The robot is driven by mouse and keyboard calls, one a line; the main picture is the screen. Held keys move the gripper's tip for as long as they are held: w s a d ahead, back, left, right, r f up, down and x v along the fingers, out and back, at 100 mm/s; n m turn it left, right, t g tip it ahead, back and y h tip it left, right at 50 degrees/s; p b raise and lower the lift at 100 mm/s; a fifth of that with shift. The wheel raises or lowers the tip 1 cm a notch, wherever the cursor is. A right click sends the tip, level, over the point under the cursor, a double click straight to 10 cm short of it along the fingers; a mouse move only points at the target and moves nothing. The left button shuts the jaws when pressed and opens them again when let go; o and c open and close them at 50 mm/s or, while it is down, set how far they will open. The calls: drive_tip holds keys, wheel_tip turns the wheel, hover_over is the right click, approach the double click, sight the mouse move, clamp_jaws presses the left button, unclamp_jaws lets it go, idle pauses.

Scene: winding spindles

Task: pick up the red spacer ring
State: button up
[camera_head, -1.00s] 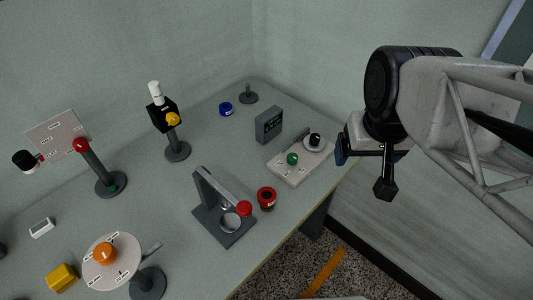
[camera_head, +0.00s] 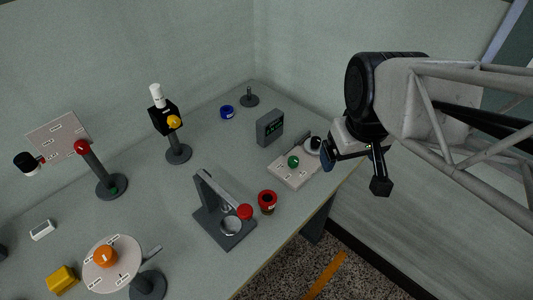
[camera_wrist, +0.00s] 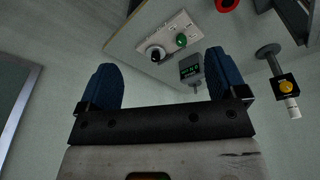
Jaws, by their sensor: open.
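The red spacer ring (camera_head: 267,196) sits on the table near its front edge, just right of the grey stand with the red knob. It has a dark centre and a small label low on its side. In the wrist view the red ring (camera_wrist: 228,4) is at the top edge, partly cut off. My gripper (camera_head: 326,160) is above the table's right end, up and to the right of the ring and well apart from it. In the wrist view its two blue fingers (camera_wrist: 160,66) are spread with nothing between them.
A panel with a green knob (camera_head: 293,161) and a dark knob lies below my gripper, with a grey display box (camera_head: 270,127) behind it. The grey stand (camera_head: 209,198) is close on the ring's left. A blue ring (camera_head: 227,112) lies further back. Bare table surrounds the ring's right side.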

drive_tip(key=w+a+f+n+g, duration=0.1)
drive_tip(key=w+a+f+n, duration=0.4)
drive_tip(key=a+f+n, duration=0.25)
drive_tip(key=n+g, duration=0.1)
drive_tip(key=n, duration=0.7)
hover_over(267, 198)
drive_tip(key=f, duration=0.7)
drive_tip(key=shift+w+a+f, duration=0.1)
drive_tip(key=shift+w+f, duration=0.15)
drive_tip(key=shift+f, duration=0.05)
drive_tip(key=shift+f, duration=1.3)
drive_tip(key=shift+s+f, duration=0.2)
drive_tip(key=shift+f, duration=2.4)
